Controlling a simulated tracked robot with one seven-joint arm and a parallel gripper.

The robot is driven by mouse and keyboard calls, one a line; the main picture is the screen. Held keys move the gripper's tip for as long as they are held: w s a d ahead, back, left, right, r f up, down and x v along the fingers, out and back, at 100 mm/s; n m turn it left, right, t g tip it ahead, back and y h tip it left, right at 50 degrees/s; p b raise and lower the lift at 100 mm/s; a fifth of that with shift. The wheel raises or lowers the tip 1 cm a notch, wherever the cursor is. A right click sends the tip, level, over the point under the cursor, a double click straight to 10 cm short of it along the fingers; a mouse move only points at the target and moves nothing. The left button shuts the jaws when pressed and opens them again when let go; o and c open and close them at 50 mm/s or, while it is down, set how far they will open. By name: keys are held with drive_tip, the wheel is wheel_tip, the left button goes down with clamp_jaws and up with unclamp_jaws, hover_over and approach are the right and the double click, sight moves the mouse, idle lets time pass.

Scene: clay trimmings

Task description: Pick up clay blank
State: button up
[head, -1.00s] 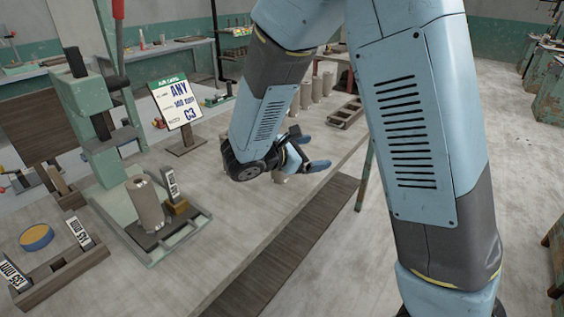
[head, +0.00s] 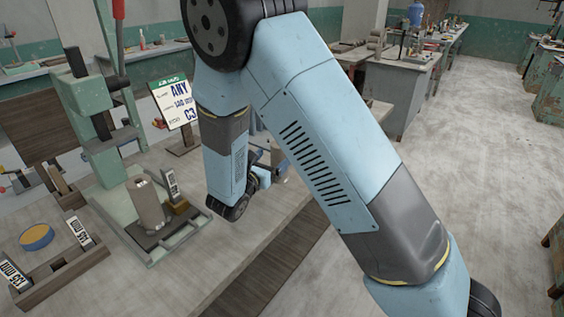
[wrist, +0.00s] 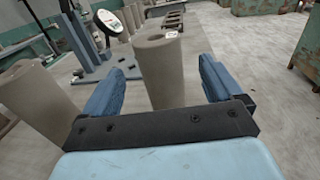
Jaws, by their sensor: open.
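In the wrist view a grey-brown clay blank (wrist: 162,75), an upright cylinder with a dark round mark in its top and a small white tag at the rim, stands ahead of my gripper (wrist: 158,68). The two blue fingers are open, one on each side of it in the picture; I cannot tell how deep it lies between them. Its base is hidden behind the gripper body. A second clay cylinder (wrist: 38,105) stands close by on the left, outside the left finger. In the head view my gripper (head: 266,168) is low over the bench, partly hidden by my arm.
A green press stand (head: 100,150) holds another clay cylinder (head: 147,203) at the bench's left. A sign (head: 175,102) stands behind it. More cylinders (wrist: 130,18) and a dark rack (wrist: 172,20) stand farther along the bench. The bench's right edge drops to open floor (head: 450,170).

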drive_tip(key=shift+f+x, duration=0.2)
drive_tip(key=shift+x, duration=1.7)
drive_tip(key=shift+f+x, duration=0.2)
drive_tip(key=shift+x, duration=1.7)
drive_tip(key=c, duration=1.5)
drive_tip(key=shift+r, duration=0.15)
